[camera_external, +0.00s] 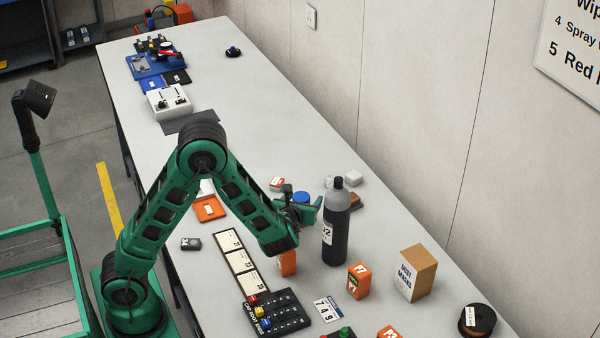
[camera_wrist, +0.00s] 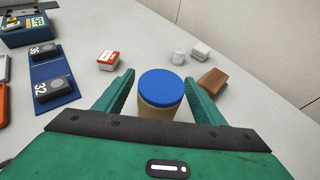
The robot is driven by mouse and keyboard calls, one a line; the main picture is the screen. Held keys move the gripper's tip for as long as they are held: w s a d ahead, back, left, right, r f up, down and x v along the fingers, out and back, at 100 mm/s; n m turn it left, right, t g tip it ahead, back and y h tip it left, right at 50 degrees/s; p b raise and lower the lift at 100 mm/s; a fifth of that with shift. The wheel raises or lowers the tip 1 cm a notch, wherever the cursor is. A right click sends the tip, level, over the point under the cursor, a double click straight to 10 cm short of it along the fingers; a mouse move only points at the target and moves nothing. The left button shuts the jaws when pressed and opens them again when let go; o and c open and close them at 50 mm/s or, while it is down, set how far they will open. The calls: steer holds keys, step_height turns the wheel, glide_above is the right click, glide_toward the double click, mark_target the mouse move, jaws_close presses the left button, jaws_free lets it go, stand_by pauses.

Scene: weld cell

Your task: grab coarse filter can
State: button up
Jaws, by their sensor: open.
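A tan can with a blue lid (camera_wrist: 160,88) stands upright between the two fingers of my gripper (camera_wrist: 159,80) in the wrist view. The fingers are open, one on each side of it, and some bare table shows beside the can. No label on it is readable, so I cannot tell if it is the coarse filter can. In the external view its blue lid (camera_external: 301,197) shows at my gripper (camera_external: 304,206), and the arm hides most of its body.
A dark bottle (camera_external: 336,226) stands close right of my gripper. An orange carton (camera_external: 287,262) is partly hidden below my wrist. A dust masks box (camera_external: 412,272) and an orange box (camera_external: 359,281) stand front right. A brown block (camera_wrist: 213,81) lies beyond the right finger.

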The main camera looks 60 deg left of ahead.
steer(key=shift+w+a+f, duration=0.3)
steer(key=shift+w+a, duration=0.1)
steer(key=shift+a, duration=0.05)
steer(key=c, duration=1.2)
steer(key=shift+o, duration=0.2)
steer(key=shift+r, duration=0.15)
